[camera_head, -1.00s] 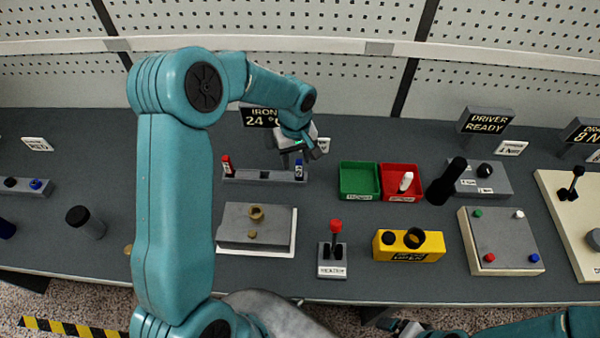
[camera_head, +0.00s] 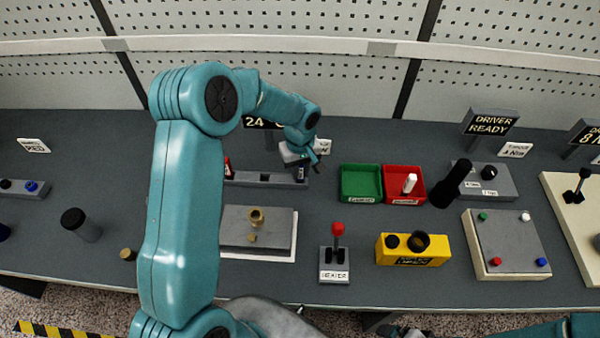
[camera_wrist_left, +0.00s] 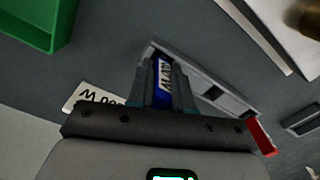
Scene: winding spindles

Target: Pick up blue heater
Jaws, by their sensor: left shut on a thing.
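The blue heater (camera_wrist_left: 163,82), with a white label, stands at one end of the grey rack (camera_wrist_left: 205,78). In the head view the heater (camera_head: 301,173) shows just below my gripper at the right end of the rack (camera_head: 250,179). My left gripper (camera_head: 303,162) is over that end, pointing down. In the left wrist view its fingers (camera_wrist_left: 163,90) are on both sides of the heater, shut on it. The heater's lower end is hidden. Part of my right gripper (camera_head: 403,331) shows at the bottom edge; its jaws are unclear.
A red heater (camera_head: 227,168) stands at the rack's left end. Green (camera_head: 361,198) and red (camera_head: 403,201) bins are to the right. A plate with a brass piece (camera_head: 256,216), a lever box (camera_head: 335,275) and a yellow block (camera_head: 388,258) stand in front.

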